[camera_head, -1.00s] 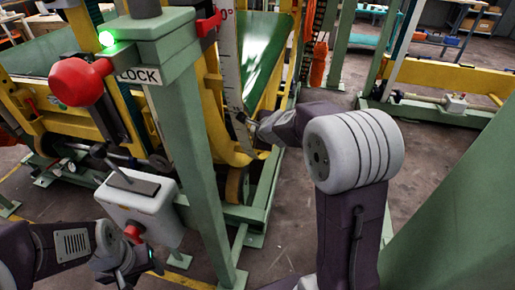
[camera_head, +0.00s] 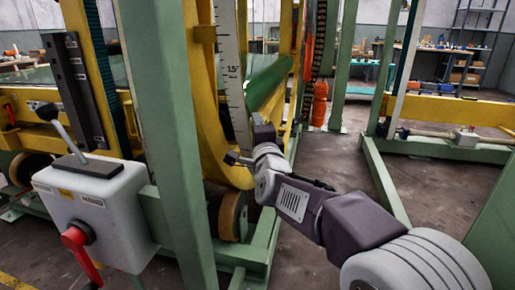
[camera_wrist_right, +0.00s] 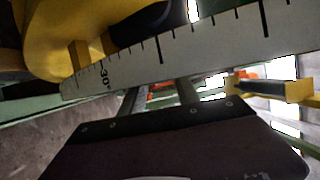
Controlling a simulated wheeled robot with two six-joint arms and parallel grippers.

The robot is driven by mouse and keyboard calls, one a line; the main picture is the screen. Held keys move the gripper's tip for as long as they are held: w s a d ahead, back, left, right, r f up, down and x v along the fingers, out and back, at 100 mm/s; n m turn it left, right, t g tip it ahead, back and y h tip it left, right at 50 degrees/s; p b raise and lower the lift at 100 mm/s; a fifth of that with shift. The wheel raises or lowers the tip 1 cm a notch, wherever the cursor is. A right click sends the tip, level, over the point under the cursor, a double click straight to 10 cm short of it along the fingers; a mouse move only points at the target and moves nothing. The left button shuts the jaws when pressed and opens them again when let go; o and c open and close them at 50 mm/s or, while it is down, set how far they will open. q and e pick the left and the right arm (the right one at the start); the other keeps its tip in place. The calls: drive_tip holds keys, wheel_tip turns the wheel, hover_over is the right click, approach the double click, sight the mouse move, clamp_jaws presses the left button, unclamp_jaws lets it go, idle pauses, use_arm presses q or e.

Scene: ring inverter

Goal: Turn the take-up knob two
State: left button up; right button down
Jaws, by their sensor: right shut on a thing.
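No knob that I can identify as take-up knob two shows now. My right gripper (camera_head: 232,158) reaches from the right to the lower end of a white graduated scale (camera_head: 234,85), beside a curved yellow frame (camera_head: 204,90). In the right wrist view the scale (camera_wrist_right: 205,50) crosses in front of the gripper's two fingers (camera_wrist_right: 160,97), hiding their tips. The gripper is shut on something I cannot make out. My left gripper is out of view.
A white control box (camera_head: 105,215) with a black lever (camera_head: 62,133) and a red handle (camera_head: 82,250) stands at the left front. A green post (camera_head: 165,120) rises beside it. Yellow-and-green machine frames stand behind. Floor (camera_head: 285,250) is open at lower centre.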

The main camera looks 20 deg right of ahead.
drive_tip(key=shift+f+n+t+b, duration=0.3)
drive_tip(key=shift+n+t+b, duration=0.2)
drive_tip(key=shift+t, duration=0.5)
drive_tip(key=c, duration=0.9)
unclamp_jaws()
drive_tip(key=shift+r, duration=0.1)
